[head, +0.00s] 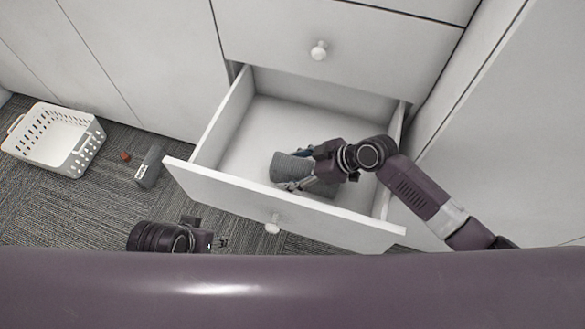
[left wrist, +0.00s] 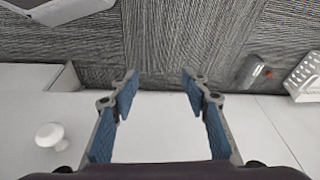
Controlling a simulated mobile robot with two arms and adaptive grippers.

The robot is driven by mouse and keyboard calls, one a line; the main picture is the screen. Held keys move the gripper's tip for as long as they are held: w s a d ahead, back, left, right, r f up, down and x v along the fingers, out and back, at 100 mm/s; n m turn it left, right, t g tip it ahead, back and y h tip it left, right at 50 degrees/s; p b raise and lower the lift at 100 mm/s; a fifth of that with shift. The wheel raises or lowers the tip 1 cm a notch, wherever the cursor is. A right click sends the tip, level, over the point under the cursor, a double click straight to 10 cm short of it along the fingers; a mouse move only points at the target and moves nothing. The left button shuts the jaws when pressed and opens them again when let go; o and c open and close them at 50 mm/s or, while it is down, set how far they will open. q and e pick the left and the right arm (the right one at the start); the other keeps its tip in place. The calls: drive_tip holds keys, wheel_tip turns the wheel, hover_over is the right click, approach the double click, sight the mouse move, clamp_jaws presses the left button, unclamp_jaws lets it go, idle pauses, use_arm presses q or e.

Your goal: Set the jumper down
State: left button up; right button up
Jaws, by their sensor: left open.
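The jumper (head: 284,168) is a grey, ribbed, bunched cloth inside the open white drawer (head: 240,125). My right gripper (head: 297,170) reaches into the drawer from the right, with its fingers on either side of the cloth, and appears shut on it. Part of the cloth is hidden behind the fingers; whether it touches the drawer floor is hard to tell. My left gripper (head: 222,242) is low in front of the drawer, outside it.
A white perforated basket (head: 80,155) stands on the carpet at the left. Beside it lie a small red object (head: 125,156) and a grey cylindrical object (head: 148,167). A closed drawer with a white knob (head: 319,50) is above the open one. The drawer's left part is clear.

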sight(307, 167)
drive_tip(key=shift+d+r, duration=0.15)
drive_tip(key=shift+r, duration=0.05)
use_arm(q)
wheel_tip(307, 167, down, 6)
drive_tip(key=p, duration=0.1)
drive_tip(key=shift+w+p, duration=0.25)
drive_tip(key=shift+p, duration=0.1)
use_arm(e)
drive_tip(key=shift+v, duration=3.6)
use_arm(q)
drive_tip(key=shift+d, duration=0.1)
